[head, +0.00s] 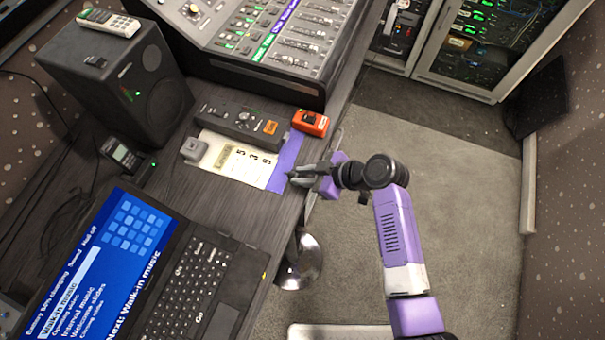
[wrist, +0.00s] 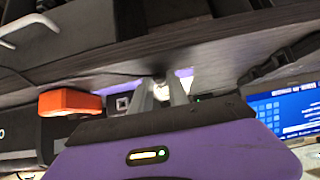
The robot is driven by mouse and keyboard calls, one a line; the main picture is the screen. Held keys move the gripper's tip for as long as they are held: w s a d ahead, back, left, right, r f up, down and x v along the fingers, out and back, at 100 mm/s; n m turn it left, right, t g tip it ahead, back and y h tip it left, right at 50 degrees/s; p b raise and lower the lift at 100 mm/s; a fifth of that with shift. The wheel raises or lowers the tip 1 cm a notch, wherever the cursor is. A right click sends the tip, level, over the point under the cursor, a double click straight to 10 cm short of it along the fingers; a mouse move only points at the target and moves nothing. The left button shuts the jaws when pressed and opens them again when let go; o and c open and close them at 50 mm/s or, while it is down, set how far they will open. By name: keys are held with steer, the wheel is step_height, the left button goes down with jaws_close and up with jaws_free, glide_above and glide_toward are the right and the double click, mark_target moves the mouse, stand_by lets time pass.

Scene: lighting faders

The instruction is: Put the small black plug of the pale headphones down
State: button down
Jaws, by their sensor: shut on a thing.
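My gripper (head: 293,178) is at the desk's front right edge, beside a purple strip (head: 285,162). In the wrist view my gripper (wrist: 162,90) has its two grey fingers close together on a small thing. A small dark bit, which looks like the black plug (wrist: 158,76), shows at the fingertips, with a thin dark cable running left from it. The fingers hide most of it. I cannot tell if it touches the desk. The pale headphones cannot be made out clearly in either view.
An orange box (head: 310,122) and a dark fader box (head: 240,127) stand behind my gripper. A paper sheet (head: 235,160) and grey cube (head: 194,149) lie left. The open laptop (head: 190,285) fills the front left. Bare desk (head: 245,205) shows between sheet and laptop.

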steer(key=shift+f, duration=0.2)
steer(key=c, duration=1.3)
jaws_free()
steer(key=shift+r, duration=0.15)
